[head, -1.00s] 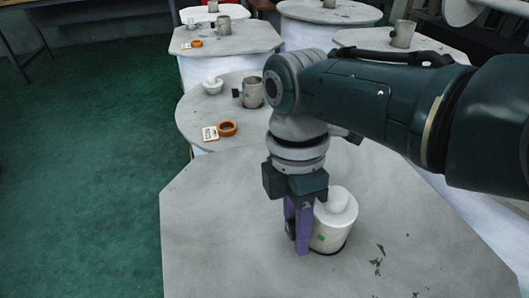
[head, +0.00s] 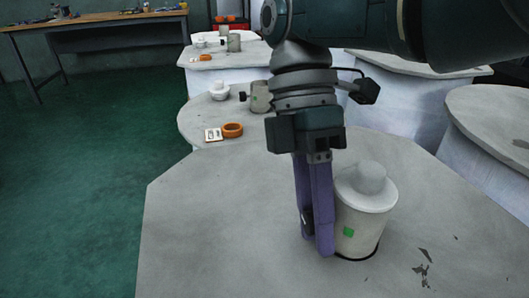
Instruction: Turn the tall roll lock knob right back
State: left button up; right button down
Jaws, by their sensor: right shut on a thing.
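On the near grey round-cornered top (head: 240,230) stands a pale upright post (head: 360,232) with a white rounded cap (head: 365,185) and a small green square on its side. My right gripper (head: 316,235) points down with its purple fingers close against the left side of the post. It is shut on a small dark knob (head: 306,222), mostly hidden by the fingers. How far the knob is turned cannot be seen. My left gripper is not in view.
Another round top behind bears a post with a dark side knob (head: 243,96), a white lidded piece (head: 219,91), an orange ring (head: 232,130) and a small card (head: 213,135). More white rolls stand behind and right. Green floor is free at left.

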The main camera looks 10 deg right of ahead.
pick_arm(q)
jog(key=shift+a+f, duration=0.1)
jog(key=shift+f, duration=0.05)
pick_arm(e)
jog(key=shift+f, duration=0.15)
jog(key=c, duration=0.8)
grip_release()
jog(key=shift+c, duration=0.2)
